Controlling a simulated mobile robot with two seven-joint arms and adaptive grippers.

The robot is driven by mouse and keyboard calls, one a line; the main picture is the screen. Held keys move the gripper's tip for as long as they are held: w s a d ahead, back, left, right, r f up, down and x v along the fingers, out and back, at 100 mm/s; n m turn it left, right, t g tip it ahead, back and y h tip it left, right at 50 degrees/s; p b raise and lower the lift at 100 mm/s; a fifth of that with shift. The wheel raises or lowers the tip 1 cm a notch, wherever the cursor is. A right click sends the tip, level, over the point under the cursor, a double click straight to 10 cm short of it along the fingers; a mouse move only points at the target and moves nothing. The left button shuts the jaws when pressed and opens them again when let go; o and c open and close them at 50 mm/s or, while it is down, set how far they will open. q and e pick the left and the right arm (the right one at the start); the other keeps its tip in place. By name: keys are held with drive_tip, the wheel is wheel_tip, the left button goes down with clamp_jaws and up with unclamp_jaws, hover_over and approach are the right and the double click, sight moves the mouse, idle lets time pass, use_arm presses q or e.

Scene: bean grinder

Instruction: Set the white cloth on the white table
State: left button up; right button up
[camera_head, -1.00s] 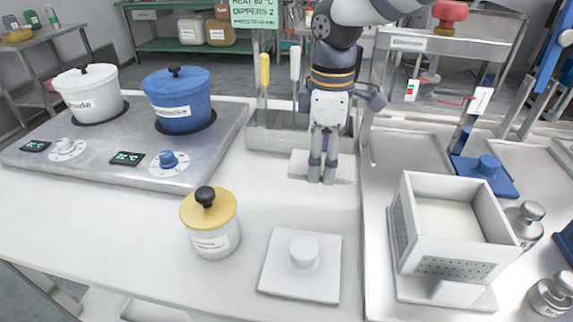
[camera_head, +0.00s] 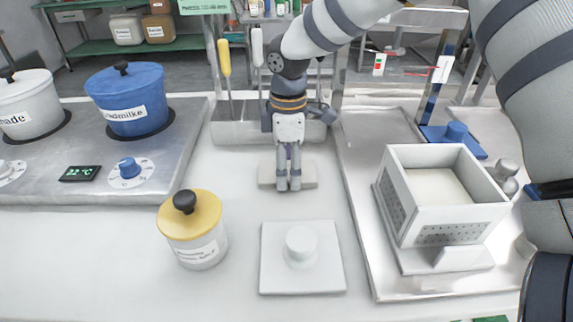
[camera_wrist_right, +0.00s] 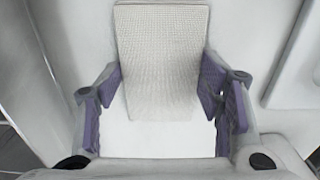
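The white cloth (camera_head: 309,173) is a flat folded slab on the white table (camera_head: 110,260), in front of the grey rack. My right gripper (camera_head: 288,183) points down at it, its fingertips at or just above the cloth. In the right wrist view the cloth (camera_wrist_right: 160,55) shows its woven texture. The right fingers (camera_wrist_right: 163,110) stand wide apart there, one toward each side of the cloth; whether they touch it I cannot tell. My left gripper is not in view.
A yellow-lidded jar (camera_head: 196,245) and a white square press with a knob (camera_head: 302,270) stand in front. A perforated white box (camera_head: 445,235) is on the metal tray (camera_head: 365,170) at right. A stove with a blue pot (camera_head: 130,100) is at left.

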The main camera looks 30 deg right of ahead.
sight(288, 172)
drive_tip(key=shift+o, duration=1.3)
drive_tip(key=shift+s+a+r, duration=0.1)
wheel_tip(288, 172, up, 12)
drive_tip(key=shift+p, duration=0.4)
